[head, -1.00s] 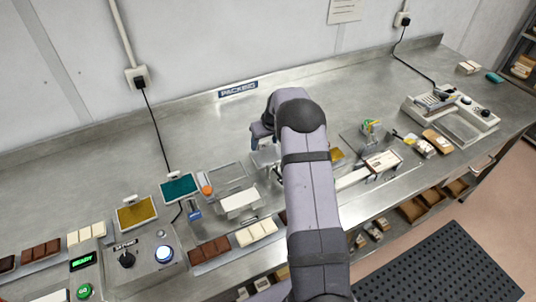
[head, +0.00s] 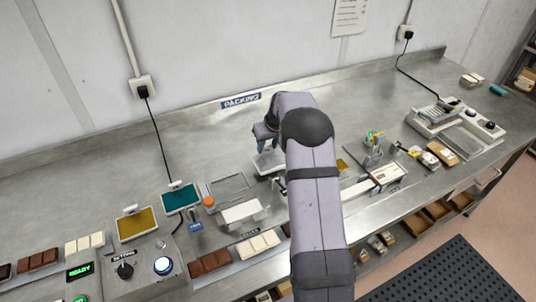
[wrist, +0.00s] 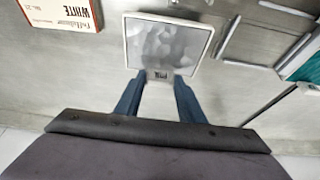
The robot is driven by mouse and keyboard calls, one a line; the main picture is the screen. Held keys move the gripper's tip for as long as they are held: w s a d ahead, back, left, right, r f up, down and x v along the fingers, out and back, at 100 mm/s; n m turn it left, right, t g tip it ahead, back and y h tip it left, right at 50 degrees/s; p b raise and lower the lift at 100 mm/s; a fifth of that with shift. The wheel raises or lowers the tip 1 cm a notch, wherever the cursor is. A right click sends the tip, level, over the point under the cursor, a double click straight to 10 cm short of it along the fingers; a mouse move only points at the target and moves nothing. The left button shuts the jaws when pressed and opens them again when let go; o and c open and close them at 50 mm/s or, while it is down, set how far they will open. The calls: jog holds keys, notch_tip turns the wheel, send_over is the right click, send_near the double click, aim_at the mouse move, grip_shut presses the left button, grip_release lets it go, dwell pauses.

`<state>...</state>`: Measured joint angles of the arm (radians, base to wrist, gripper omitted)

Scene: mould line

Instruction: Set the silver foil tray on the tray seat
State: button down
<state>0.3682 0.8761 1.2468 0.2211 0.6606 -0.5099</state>
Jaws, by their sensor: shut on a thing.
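The silver foil tray (head: 269,161) hangs in my gripper (head: 267,147), left of my forearm in the head view. A flat rectangle with raised rails, apparently the tray seat (head: 230,186), lies just left of the tray. Its rails (wrist: 252,65) show in part at the right of the wrist view, apart from the tray.
A box marked WHITE (wrist: 62,14) shows in the wrist view. The bench behind, towards the PACKING sign (head: 241,100), is clear.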

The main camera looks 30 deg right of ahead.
aim_at(268, 154)
notch_tip(268, 154, up, 6)
jog(key=b, duration=0.2)
jog(key=w+a+r+n+p, duration=0.2)
jog(key=a+r+p, duration=0.15)
jog(key=a, duration=0.85)
jog(key=s+a+f+m, duration=0.2)
jog(key=s+a+f, duration=0.2)
jog(key=a+f, duration=0.1)
jog(key=shift+s+f, duration=0.2)
jog(key=shift+s, duration=0.1)
jog(key=shift+f, duration=0.15)
jog(key=shift+f+b, duration=1.95)
jog(key=shift+f, duration=1.05)
jog(key=shift+f, duration=0.25)
